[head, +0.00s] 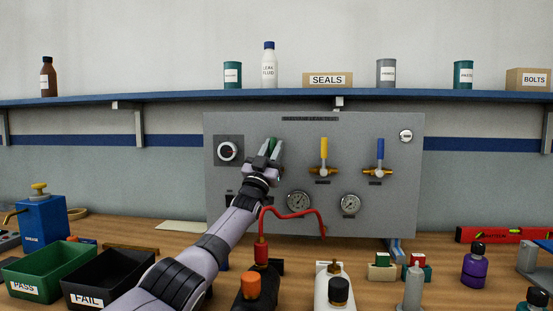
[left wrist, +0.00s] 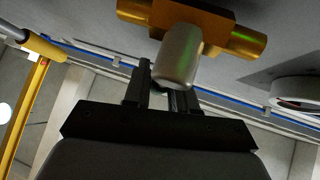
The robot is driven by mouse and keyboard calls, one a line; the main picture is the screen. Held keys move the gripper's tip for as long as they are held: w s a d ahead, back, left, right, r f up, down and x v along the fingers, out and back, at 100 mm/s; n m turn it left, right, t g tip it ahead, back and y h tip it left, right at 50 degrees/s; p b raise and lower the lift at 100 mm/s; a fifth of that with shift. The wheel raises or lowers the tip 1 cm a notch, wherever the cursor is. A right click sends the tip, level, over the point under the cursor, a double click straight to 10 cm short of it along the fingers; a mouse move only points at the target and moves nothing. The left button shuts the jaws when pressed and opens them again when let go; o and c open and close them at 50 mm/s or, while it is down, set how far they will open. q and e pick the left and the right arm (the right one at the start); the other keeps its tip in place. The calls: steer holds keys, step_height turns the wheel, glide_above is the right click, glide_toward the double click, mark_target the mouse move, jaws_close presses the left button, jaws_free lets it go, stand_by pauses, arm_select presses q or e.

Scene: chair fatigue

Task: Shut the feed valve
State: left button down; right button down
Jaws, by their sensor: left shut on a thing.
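The grey panel (head: 390,215) stands at the back of the bench, with a row of lever valves on it. My left gripper (head: 272,148) is at the leftmost valve, shut on its green handle (head: 272,144), which shows between the fingers. In the left wrist view, my left gripper (left wrist: 162,85) is right by this valve's brass body (left wrist: 235,38) and silvery stem (left wrist: 179,55); the handle is mostly hidden there. The yellow-handled valve (head: 323,150) and the blue-handled valve (head: 380,152) point upward. The valve labels are too small to read. My right gripper is not in view.
A round black-and-white knob (head: 228,151) sits left of the gripped valve. Two gauges (head: 299,201) and a red hose (head: 292,215) are below. Bins (head: 45,262), bottles (head: 474,265) and blocks crowd the bench. A blue shelf (head: 180,98) runs above.

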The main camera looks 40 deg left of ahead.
arm_select(q)
steer(key=n+y, duration=0.2)
steer(key=n, duration=0.1)
steer(key=shift+s+a+r+y+b, duration=0.2)
steer(key=shift+s+a+y+b, duration=0.1)
steer(key=shift+y, duration=0.1)
steer(key=shift+n+g+y, duration=0.3)
steer(key=shift+n+y, duration=0.2)
steer(key=shift+a, duration=0.1)
steer(key=c, duration=1)
jaws_free()
steer(key=shift+f, duration=0.2)
